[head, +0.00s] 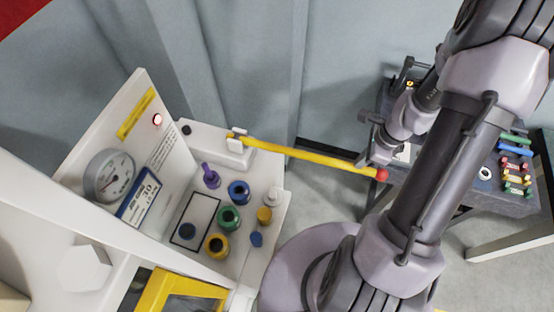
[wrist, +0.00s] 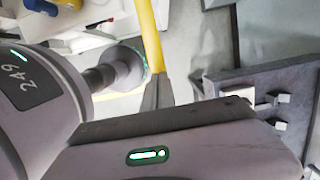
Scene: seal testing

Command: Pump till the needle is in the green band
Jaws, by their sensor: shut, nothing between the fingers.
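The yellow pump lever (head: 310,155) with a red ball knob (head: 382,174) reaches right from a white bracket (head: 238,139) on the bench. In the wrist view the lever (wrist: 147,35) runs down to my fingers; its knob is not visible there. The round gauge (head: 109,176) is on the white upright panel; its needle and green band are too small to read. My gripper (head: 378,157) is shut and empty beside the knob, close to the lever's end. In the wrist view the fingertips (wrist: 156,92) overlap the lever; I cannot tell whether they touch it.
Several coloured fittings stand on the bench, including a green one (head: 229,217). A dark table (head: 430,187) with coloured parts stands at right. Grey floor shows between.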

